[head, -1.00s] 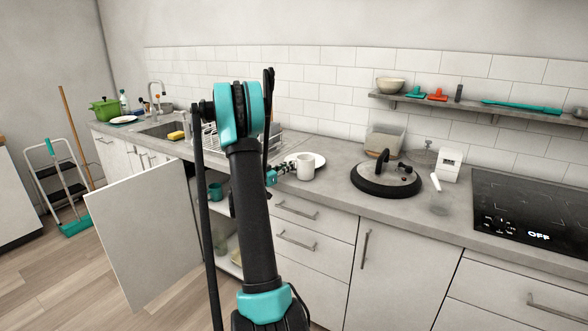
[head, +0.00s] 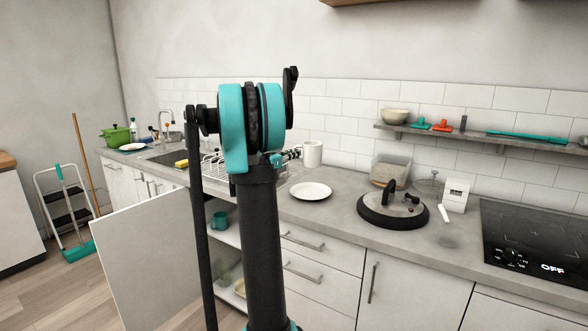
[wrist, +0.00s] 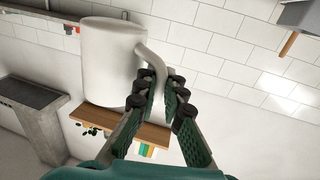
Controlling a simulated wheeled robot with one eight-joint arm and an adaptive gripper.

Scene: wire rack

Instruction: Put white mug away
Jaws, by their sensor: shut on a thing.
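The white mug (head: 313,153) is held above the counter in the head view, against the tiled wall. In the wrist view the mug (wrist: 112,62) fills the upper left, with its handle between the fingers. My gripper (wrist: 165,100) is shut on the handle. In the head view my gripper (head: 291,155) shows just left of the mug, partly hidden by my arm. The base cabinet's door (head: 150,262) stands open at the lower left. A teal mug (head: 219,222) is inside that cabinet.
A white plate (head: 311,191) lies on the counter below the mug. A wire dish rack (head: 224,166) is partly behind my arm. A lidded pan (head: 394,208) and a container (head: 390,170) stand to the right, under a wall shelf (head: 440,134). A wooden edge (head: 350,2) shows at the top.

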